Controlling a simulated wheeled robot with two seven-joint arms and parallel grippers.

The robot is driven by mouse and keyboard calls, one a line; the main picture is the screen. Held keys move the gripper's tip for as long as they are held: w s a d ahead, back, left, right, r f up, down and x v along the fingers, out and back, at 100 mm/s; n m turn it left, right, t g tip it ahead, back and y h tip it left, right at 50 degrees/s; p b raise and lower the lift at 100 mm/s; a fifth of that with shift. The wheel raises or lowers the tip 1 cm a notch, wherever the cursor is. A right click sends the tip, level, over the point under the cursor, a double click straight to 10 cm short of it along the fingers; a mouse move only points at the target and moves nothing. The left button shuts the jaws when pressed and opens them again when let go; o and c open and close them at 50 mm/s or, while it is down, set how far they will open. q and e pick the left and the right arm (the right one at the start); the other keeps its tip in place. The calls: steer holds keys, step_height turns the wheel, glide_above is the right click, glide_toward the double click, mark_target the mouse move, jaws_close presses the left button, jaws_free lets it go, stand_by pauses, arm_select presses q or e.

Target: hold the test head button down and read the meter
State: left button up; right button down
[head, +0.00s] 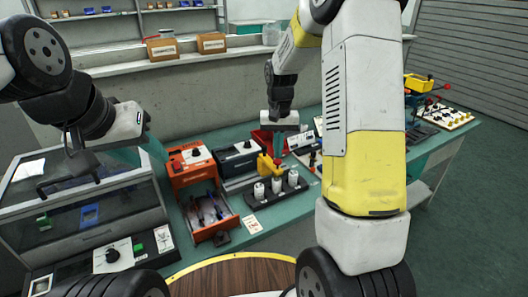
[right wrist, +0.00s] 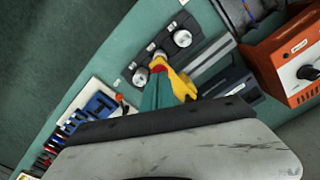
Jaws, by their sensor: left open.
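My right gripper (right wrist: 160,92) is shut on a yellow piece with a red part (right wrist: 180,85), which looks like the test head. In the head view the yellow piece (head: 266,168) hangs below the gripper, over or beside a black strip with three white cylinders (head: 277,189). I cannot tell whether it touches a cylinder or whether its button is pressed. My left gripper (head: 142,152) is open and empty, left of an orange unit with a dial (head: 191,156). A grey unit with a dial (head: 240,147) stands beside it. I cannot tell which of these is the meter.
An open orange drawer (head: 215,234) with tools juts out below the orange unit. A glass-topped case (head: 80,210) stands at the left. A red bin (head: 268,138) lies behind the right gripper. Cardboard boxes (head: 162,49) stand on the ledge behind.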

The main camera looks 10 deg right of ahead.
steer(key=shift+f, duration=1.35)
stand_by(0.7)
steer(key=shift+r, duration=3.55)
steer(key=shift+r, duration=0.1)
steer(key=s+r+n+t, duration=0.1)
steer(key=s+r, duration=0.3)
steer(key=s, duration=0.4)
steer(key=s+a+r+t+y, duration=0.1)
steer(key=s+r+t, duration=0.2)
steer(key=s+r, duration=0.2)
steer(key=s+a+r+n+t+y, duration=0.1)
steer(key=s+r, duration=0.3)
steer(key=s, duration=0.7)
steer(key=shift+s+r+n+t, duration=0.15)
steer(key=shift+r+n+t, duration=0.15)
steer(key=shift+t, duration=0.3)
